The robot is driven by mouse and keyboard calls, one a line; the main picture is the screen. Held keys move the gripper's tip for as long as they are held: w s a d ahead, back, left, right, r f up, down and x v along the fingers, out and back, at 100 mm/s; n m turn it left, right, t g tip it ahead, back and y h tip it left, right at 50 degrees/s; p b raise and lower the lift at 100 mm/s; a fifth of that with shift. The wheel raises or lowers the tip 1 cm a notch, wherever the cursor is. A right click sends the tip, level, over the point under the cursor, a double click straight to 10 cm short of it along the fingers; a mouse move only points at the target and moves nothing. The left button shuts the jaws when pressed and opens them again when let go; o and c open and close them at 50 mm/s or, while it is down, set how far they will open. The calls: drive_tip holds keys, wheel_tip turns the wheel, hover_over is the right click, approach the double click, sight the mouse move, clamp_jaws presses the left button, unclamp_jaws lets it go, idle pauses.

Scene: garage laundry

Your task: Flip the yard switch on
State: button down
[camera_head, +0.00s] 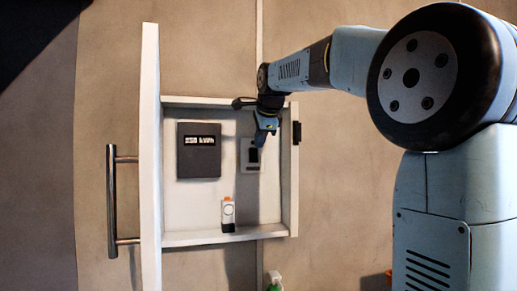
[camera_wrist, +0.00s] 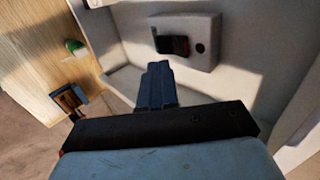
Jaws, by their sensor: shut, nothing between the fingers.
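The switch is a light grey plate (camera_head: 249,166) with a dark toggle (camera_head: 254,155), mounted on the back wall of an open white box. In the wrist view the plate (camera_wrist: 208,30) carries a black toggle (camera_wrist: 173,45) and a small dark round spot. My gripper (camera_head: 261,142) reaches into the box from above right and partly covers the plate in the head view. Its shut, empty fingers (camera_wrist: 158,72) point toward the plate in the wrist view, with the tips just below the toggle. I cannot tell whether they touch it.
The white box (camera_head: 222,238) has its door (camera_head: 150,200) swung open at left, with a metal handle (camera_head: 112,200). A dark meter (camera_head: 199,165) is left of the switch. A small white device with an orange top (camera_head: 228,212) stands at the bottom. A black latch (camera_head: 297,133) is on the right wall.

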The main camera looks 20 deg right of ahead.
drive_tip(key=v, duration=0.8)
drive_tip(key=shift+w, duration=0.15)
drive_tip(key=s+f+n+g, duration=0.1)
drive_tip(key=s+f+n, duration=0.8)
drive_tip(key=s+f, duration=0.5)
drive_tip(key=s+d+f+n+g, duration=0.1)
drive_tip(key=s+f+n+g, duration=0.1)
drive_tip(key=s+f+n, duration=0.7)
drive_tip(key=s+f, duration=0.6)
drive_tip(key=f, duration=0.6)
drive_tip(key=shift+f, duration=0.3)
drive_tip(key=shift+w+d, duration=0.1)
drive_tip(key=shift+d, duration=0.1)
drive_tip(key=shift+d, duration=0.1)
